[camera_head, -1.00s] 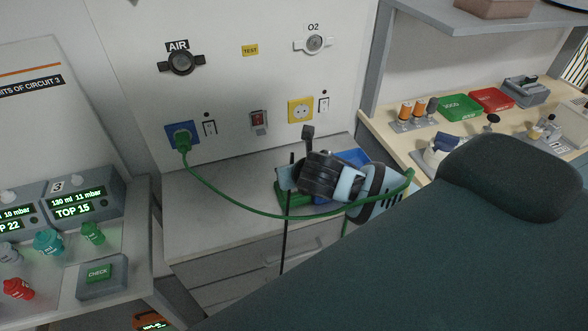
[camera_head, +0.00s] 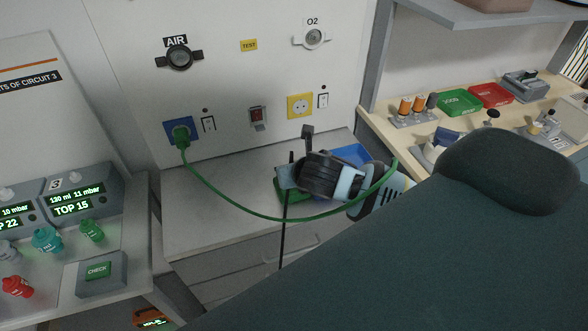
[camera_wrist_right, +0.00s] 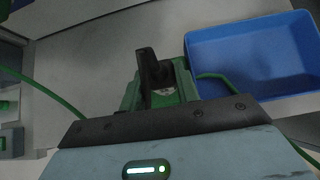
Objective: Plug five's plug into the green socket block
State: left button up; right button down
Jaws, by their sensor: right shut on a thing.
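A green plug (camera_head: 181,136) sits in the blue wall socket (camera_head: 168,129). Its green cord (camera_head: 250,209) sags across the counter front and loops up by my right wrist. My right gripper (camera_head: 296,158) is low over the counter, shut on a plug that its own parts mostly hide. The green socket block (camera_head: 294,195) lies directly under it, partly covered. In the right wrist view the green block (camera_wrist_right: 128,101) shows around a dark upright finger, with green cord leaving to the right. I cannot tell whether plug and block touch. My left gripper is out of view.
A blue tray (camera_head: 351,154) stands right of the block; it also shows in the right wrist view (camera_wrist_right: 255,55). A yellow socket (camera_head: 300,105) is on the wall behind. A dark padded surface (camera_head: 430,250) fills the front right. The counter's left part is clear.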

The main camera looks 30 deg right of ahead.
jog(key=shift+s+f, duration=0.1)
jog(key=shift+f, duration=0.25)
jog(key=c, duration=0.9)
grip_release()
jog(key=shift+c, duration=0.2)
jog(key=shift+r, duration=0.15)
jog(key=shift+r, duration=0.15)
jog(key=v, duration=0.7)
jog(key=shift+s, duration=0.2)
jog(key=shift+r, duration=0.15)
